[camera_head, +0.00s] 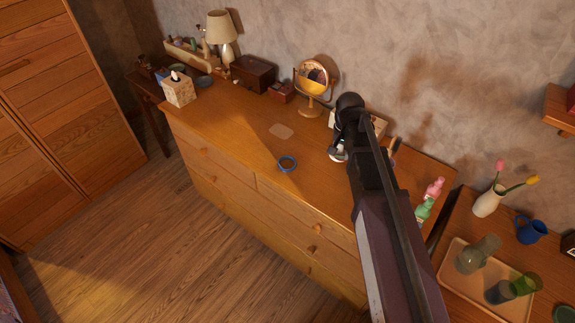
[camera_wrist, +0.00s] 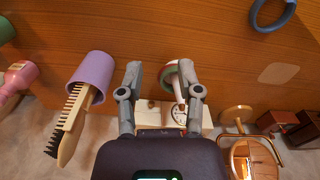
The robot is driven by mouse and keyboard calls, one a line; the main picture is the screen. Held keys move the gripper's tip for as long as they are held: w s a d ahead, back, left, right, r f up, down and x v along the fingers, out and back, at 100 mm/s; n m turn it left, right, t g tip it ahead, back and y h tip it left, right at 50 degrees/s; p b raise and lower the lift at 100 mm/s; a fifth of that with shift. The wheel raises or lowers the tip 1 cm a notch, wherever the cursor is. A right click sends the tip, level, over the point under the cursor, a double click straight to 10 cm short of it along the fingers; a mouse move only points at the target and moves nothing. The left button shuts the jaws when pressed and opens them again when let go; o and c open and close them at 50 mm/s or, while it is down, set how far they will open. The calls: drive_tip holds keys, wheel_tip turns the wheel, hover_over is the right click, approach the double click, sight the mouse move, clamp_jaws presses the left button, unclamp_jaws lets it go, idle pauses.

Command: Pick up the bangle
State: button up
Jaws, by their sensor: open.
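The bangle (camera_head: 287,170) is a blue ring lying flat on the wooden dresser top near its front edge. In the wrist view the bangle (camera_wrist: 270,30) is at the top right, partly cut off by the frame. My gripper (camera_wrist: 158,72) is open, with its two grey fingers apart and nothing held between them. It is over the dresser, well to one side of the bangle and not touching it. In the head view my arm hides most of the gripper.
A round green-red-white item (camera_wrist: 170,72) is beside one finger. A purple cup (camera_wrist: 90,75) holds a brush and comb. The surface around the bangle is clear.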

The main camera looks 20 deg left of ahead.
drive_tip(key=w+a+m, duration=0.1)
drive_tip(key=w+a, duration=0.1)
drive_tip(key=a, duration=1.4)
drive_tip(key=shift+f, duration=0.35)
drive_tip(key=shift+b, duration=0.35)
drive_tip(key=b, duration=0.9)
hover_over(294, 166)
wheel_tip(294, 166, down, 9)
drive_tip(key=shift+a+r, duration=0.1)
drive_tip(key=shift+r, duration=0.1)
drive_tip(key=shift+f, duration=0.15)
drive_tip(key=shift+f+b, duration=2.35)
drive_tip(key=shift+f, duration=0.1)
clamp_jaws()
